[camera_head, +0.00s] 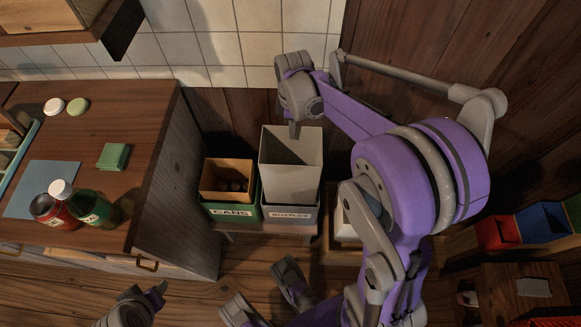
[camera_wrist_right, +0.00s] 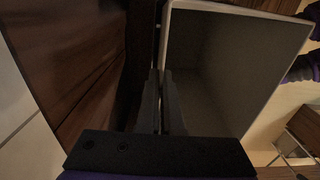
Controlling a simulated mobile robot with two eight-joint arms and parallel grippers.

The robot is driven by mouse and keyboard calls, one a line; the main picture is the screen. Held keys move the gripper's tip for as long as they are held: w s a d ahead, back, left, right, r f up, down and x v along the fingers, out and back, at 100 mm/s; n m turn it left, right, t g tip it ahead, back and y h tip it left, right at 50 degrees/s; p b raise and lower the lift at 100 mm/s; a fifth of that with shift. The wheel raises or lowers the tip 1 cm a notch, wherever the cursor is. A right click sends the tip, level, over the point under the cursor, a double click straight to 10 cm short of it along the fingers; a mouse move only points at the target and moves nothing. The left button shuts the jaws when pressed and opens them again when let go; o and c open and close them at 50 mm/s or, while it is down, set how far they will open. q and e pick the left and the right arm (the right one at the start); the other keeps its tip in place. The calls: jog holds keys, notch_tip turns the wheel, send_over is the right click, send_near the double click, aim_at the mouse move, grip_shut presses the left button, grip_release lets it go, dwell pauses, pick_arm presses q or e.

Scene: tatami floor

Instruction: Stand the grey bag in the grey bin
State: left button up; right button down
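The grey bag (camera_head: 290,172) is a tall, open-topped, light grey box shape. It stands upright at the grey bin (camera_head: 308,215), labelled BOTTLES, its lower end behind the bin's front rim. Whether its bottom rests on the bin's floor is hidden. My right gripper (camera_head: 295,131) reaches down at the bag's back rim. In the right wrist view the fingers (camera_wrist_right: 165,100) are closed together on one wall of the grey bag (camera_wrist_right: 215,75), whose inside looks empty. My left gripper (camera_head: 147,291) is low at the left, away from the bins, its fingertips apart and empty.
A green bin (camera_head: 231,212) labelled CANS, holding a brown bag (camera_head: 227,168) with dark things, stands left of the grey bin. The counter (camera_head: 135,135) carries bottles (camera_head: 92,208) and a green cloth (camera_head: 113,156). Red, blue and green boxes (camera_head: 543,220) are at right.

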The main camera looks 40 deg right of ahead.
aim_at(292, 163)
notch_tip(292, 163, down, 16)
jog(key=b, duration=0.3)
jog(key=shift+w+r+b, duration=0.1)
jog(key=shift+r+b, duration=0.05)
jog(key=shift+b, duration=0.2)
jog(key=shift+f+b, duration=0.55)
jog(key=shift+f, duration=1.4)
jog(key=shift+f, duration=0.15)
jog(key=c, duration=1.1)
grip_release()
